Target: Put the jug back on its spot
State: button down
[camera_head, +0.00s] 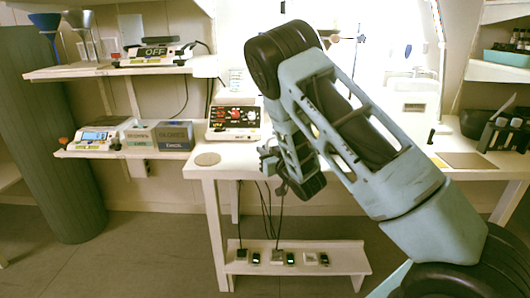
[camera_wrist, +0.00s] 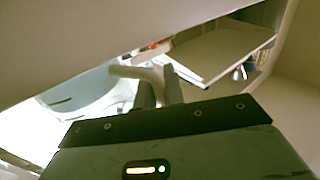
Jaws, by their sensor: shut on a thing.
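In the wrist view a pale, rounded vessel, which looks like the jug (camera_wrist: 85,97), is at left with a light handle (camera_wrist: 128,71) reaching to the right. My gripper (camera_wrist: 160,88) has its two dark fingers at the end of this handle and is shut on it. The jug's lower part and base are hidden. In the head view my gripper (camera_head: 268,160) is at the front edge of the white table (camera_head: 230,172). I cannot make out the jug there; my arm covers much of the area behind it.
A round flat disc (camera_head: 207,159) lies on the table's left corner, and a square flat plate (camera_head: 467,160) lies at right. Shelves with scales (camera_head: 98,136) are at left. A dark bottle caddy (camera_head: 504,136) stands at right.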

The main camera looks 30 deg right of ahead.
jog(key=shift+f, duration=0.15)
jog(key=c, duration=1.5)
grip_release()
